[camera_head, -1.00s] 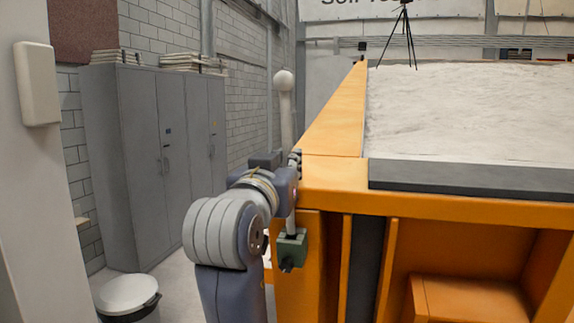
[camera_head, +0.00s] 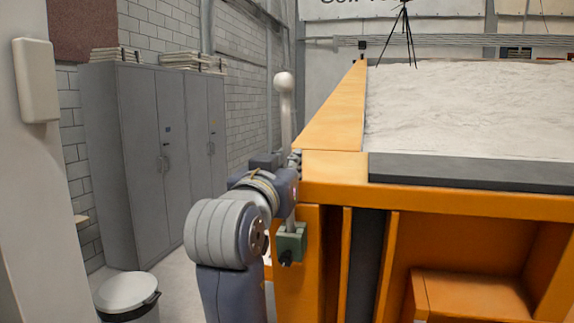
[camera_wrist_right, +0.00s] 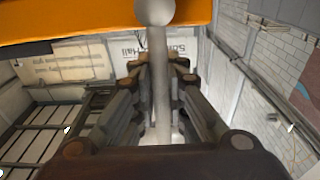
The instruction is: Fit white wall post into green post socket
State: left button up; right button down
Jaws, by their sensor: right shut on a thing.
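The white wall post (camera_head: 286,118), with a round ball top, stands nearly upright at the left front corner of the orange sandbed. My right gripper (camera_head: 289,164) is shut around its middle. In the right wrist view the post (camera_wrist_right: 160,90) runs between the two fingers of the gripper (camera_wrist_right: 158,66). The green post socket (camera_head: 291,243) is on the orange frame below the gripper. The post's lower end comes down to the top of the socket. I cannot tell how deep it sits inside. My left gripper is out of view.
The orange sandbed frame (camera_head: 420,202) with pale sand (camera_head: 470,110) fills the right side, close to my arm. Grey cabinets (camera_head: 150,150) stand at the left. A lidded bin (camera_head: 128,292) is on the floor at the lower left.

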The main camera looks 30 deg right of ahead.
jog(key=shift+w+d+f+b, duration=0.15)
jog(key=shift+f+b, duration=0.85)
jog(key=shift+f, duration=0.3)
jog(key=shift+w+d+f+b, duration=0.15)
jog(key=shift+f+b, duration=0.8)
jog(key=shift+f, duration=0.3)
jog(key=c, duration=1.1)
grip_release()
jog(key=shift+o, duration=0.2)
jog(key=r+p, duration=0.4)
jog(key=r, duration=0.1)
jog(key=s+a+r+p, duration=0.1)
jog(key=r+p, duration=0.1)
jog(key=r, duration=0.1)
